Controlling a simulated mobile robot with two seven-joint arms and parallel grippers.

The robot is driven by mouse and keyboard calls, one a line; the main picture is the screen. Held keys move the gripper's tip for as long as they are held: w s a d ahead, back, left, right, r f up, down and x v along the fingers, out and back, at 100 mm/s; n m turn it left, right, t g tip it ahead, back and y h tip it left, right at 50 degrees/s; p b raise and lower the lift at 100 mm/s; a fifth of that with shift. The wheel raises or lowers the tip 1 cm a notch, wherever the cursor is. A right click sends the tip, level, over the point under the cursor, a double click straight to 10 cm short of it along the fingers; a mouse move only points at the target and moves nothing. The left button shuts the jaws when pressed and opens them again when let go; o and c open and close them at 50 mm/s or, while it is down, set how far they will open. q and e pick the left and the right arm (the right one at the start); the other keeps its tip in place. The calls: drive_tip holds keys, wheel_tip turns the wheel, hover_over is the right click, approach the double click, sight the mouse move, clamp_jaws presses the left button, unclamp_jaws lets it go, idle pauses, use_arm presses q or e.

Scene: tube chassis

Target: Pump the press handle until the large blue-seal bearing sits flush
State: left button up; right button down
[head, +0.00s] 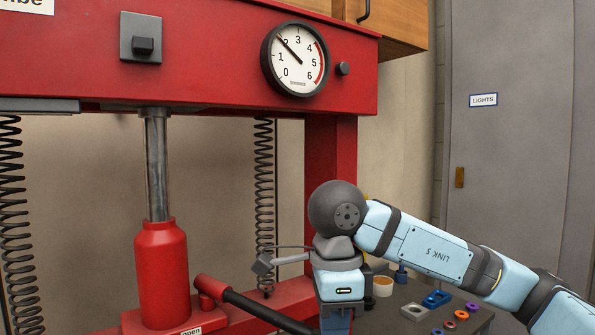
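The red press frame (200,70) fills the left. A red jack body (162,270) with a silver ram (156,165) stands under its top beam. The black press handle (260,309) leaves a red socket (210,286) and slopes down right to the bottom edge. The round gauge (295,60) has its needle at about 2. My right gripper (336,322) points down at the bottom edge, close to the handle's lower end. Its fingertips are cut off, so its grip cannot be told. My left gripper is out of view. I cannot make out the large blue-seal bearing.
Coil springs (264,200) hang on both sides of the jack. A dark bench (385,322) at lower right holds a blue part (437,298), a grey block (415,312) and several small coloured rings. A grey door (520,160) stands behind my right arm.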

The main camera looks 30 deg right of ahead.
drive_tip(key=shift+f+b, duration=0.4)
drive_tip(key=shift+f, duration=0.3)
drive_tip(key=shift+f+b, duration=0.45)
drive_tip(key=shift+f, duration=0.1)
drive_tip(key=shift+r+p, duration=0.5)
drive_tip(key=shift+r, duration=0.1)
use_arm(q)
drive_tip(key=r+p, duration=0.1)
drive_tip(key=p, duration=0.2)
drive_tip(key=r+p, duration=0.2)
drive_tip(key=p, duration=0.2)
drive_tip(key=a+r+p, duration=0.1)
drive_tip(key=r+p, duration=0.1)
drive_tip(key=p, duration=0.1)
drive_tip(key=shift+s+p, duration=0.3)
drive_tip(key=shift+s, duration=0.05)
use_arm(e)
wheel_tip(320, 180, up, 13)
drive_tip(key=shift+f, duration=0.15)
use_arm(q)
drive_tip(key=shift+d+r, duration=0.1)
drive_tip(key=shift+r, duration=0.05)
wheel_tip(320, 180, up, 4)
drive_tip(key=p, duration=0.4)
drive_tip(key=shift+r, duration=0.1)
use_arm(e)
wheel_tip(320, 180, up, 5)
